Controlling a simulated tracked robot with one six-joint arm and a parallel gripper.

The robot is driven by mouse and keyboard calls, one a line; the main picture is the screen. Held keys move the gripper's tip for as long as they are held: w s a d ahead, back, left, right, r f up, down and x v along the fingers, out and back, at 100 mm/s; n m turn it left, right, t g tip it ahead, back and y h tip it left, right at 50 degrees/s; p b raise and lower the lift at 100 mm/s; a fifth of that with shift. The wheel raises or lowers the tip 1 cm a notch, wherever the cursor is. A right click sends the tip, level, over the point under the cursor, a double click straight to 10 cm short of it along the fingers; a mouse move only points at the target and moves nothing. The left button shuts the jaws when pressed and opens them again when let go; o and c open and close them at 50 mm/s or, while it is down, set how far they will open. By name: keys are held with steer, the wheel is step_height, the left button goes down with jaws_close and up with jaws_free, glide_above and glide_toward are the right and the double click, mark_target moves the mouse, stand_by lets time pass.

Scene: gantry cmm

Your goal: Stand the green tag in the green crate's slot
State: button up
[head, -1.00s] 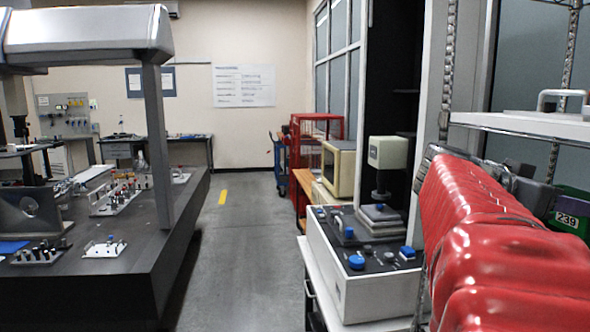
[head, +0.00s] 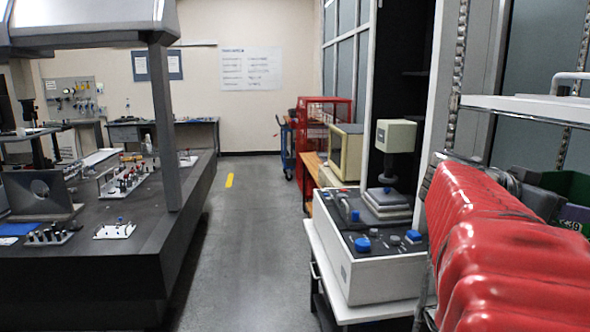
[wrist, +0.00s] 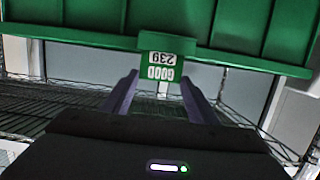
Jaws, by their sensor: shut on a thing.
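The green crate (wrist: 90,14) fills the top of the wrist view, with ribs and a long front rim. A small green block (wrist: 152,40) sticks out at the middle of that rim; I cannot make out the slot's opening. Below the block is the green tag (wrist: 179,86) with white labels, "239" and "GOOD", upside down in this view. My gripper (wrist: 160,82) is shut on the tag, one dark finger at each side. The tag is at or just in front of the crate's front; I cannot tell whether it is in the slot. In the head view the crate (head: 570,184) is partly hidden behind my red arm.
A wire shelf (wrist: 50,105) lies below the crate, with an upright post (wrist: 272,100) at right. In the head view a white shelf (head: 530,107) is above the arm. A white instrument (head: 375,270) stands left of the arm; the aisle floor (head: 255,220) is clear.

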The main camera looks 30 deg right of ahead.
steer(key=shift+f, duration=0.15)
stand_by(0.8)
steer(key=o, duration=1.1)
steer(key=shift+o, duration=0.7)
steer(key=shift+w, duration=0.1)
steer(key=shift+r, duration=2.25)
